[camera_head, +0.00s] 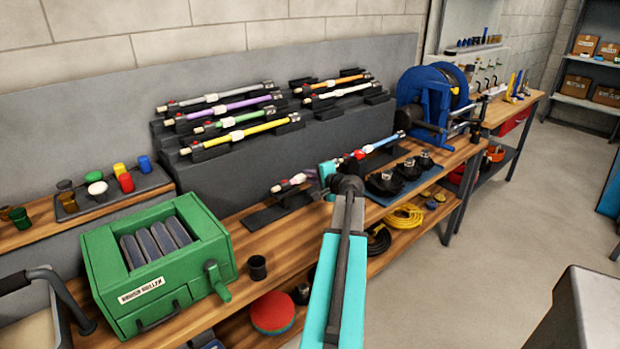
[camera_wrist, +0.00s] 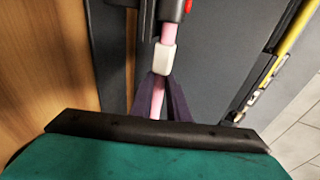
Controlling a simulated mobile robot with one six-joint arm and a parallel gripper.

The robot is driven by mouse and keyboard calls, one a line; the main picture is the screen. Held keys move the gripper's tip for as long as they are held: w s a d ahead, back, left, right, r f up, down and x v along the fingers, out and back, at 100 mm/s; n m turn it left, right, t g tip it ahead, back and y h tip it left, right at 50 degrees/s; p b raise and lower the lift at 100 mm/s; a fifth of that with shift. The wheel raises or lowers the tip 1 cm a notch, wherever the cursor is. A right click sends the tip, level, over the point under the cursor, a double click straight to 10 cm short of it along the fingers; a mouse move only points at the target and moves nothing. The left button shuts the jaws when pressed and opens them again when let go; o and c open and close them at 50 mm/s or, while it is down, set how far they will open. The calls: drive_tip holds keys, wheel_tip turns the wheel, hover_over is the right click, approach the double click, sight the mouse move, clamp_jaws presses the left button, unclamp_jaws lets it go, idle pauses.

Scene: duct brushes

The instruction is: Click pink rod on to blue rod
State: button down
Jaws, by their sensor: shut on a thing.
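The pink rod (camera_wrist: 170,31) runs up the middle of the wrist view, with a white collar (camera_wrist: 165,58). My gripper (camera_wrist: 158,92) has its two dark fingers closed around the rod just below that collar. In the head view, a rod end with white and red parts (camera_head: 290,183) shows left of my teal wrist, which hides the rest. The blue rod (camera_head: 384,143) lies on a dark holder beyond my wrist, to the right; its near end shows white and red parts. I cannot tell whether the two rods touch.
Grey, purple, green, yellow, orange and white rods rest on a stepped rack (camera_head: 238,141) behind. A green machine (camera_head: 155,258) stands at the left, with a dark cup (camera_head: 257,267) beside it. A blue reel (camera_head: 432,100) and several dark round pieces (camera_head: 405,174) are at the right.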

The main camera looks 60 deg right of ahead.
drive_tip(key=shift+s+d+b, duration=0.2)
drive_tip(key=shift+d, duration=0.35)
drive_tip(key=shift+s+d+b, duration=0.15)
drive_tip(key=shift+d, duration=0.4)
idle(0.3)
drive_tip(key=c, duration=1.6)
unclamp_jaws()
drive_tip(key=shift+s+a, duration=0.1)
drive_tip(key=b+v, duration=0.1)
drive_tip(key=v, duration=1.2)
drive_tip(key=shift+s+a+r+b, duration=0.1)
drive_tip(key=shift+s+r+b, duration=0.05)
drive_tip(key=shift+s+b, duration=0.15)
